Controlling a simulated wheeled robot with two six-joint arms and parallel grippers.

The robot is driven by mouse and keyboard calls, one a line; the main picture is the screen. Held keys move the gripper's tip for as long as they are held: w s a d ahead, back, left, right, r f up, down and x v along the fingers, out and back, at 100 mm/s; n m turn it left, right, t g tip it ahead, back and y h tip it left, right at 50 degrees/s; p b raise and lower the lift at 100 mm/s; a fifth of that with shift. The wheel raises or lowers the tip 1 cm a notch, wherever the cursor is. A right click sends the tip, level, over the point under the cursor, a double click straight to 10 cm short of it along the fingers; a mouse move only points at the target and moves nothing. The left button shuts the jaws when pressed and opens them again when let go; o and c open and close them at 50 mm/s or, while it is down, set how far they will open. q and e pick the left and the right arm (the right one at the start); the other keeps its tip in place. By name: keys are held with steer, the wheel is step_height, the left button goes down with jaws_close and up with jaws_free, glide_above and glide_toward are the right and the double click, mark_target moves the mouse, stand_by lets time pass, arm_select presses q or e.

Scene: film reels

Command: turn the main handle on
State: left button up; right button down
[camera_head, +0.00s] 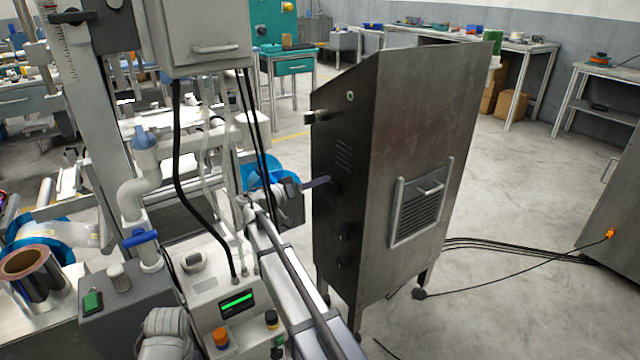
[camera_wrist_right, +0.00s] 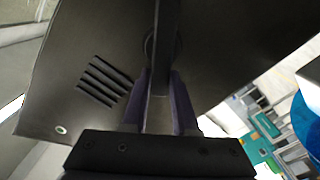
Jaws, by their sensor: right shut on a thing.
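A tall dark metal cabinet (camera_head: 415,130) stands right of centre in the head view. The main handle (camera_wrist_right: 165,50) is a dark bar on a round hub on the cabinet's slotted face in the right wrist view. In the head view the handle is small and dark beside the fingertips, so its angle is hard to read there. My right gripper (camera_head: 322,181) reaches the cabinet's narrow left face. Its two purple fingers are shut on the handle, one on each side, in the right wrist view (camera_wrist_right: 163,100). My left gripper is not in view.
A grey machine box with a green display (camera_head: 237,304) and knobs stands at the lower left. Black cables (camera_head: 500,246) run over the floor right of the cabinet. Open floor lies right of the cabinet.

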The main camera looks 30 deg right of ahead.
steer(key=shift+w+a+f+n+b, duration=0.15)
steer(key=shift+f+n+b, duration=0.3)
steer(key=shift+n, duration=1.25)
steer(key=shift+w+d+f+n+b, duration=0.1)
steer(key=shift+w+f+n+b, duration=0.25)
steer(key=shift+n, duration=1.35)
steer(key=shift+w+a+f+n+b, duration=0.15)
steer(key=shift+f+n+b, duration=0.3)
steer(key=shift+n, duration=1.25)
steer(key=shift+d+f+n, duration=0.1)
steer(key=shift+n, duration=0.2)
steer(key=c, duration=0.7)
jaws_free()
steer(key=a, duration=0.7)
steer(key=shift+s+a, duration=0.3)
steer(key=shift+a, duration=0.1)
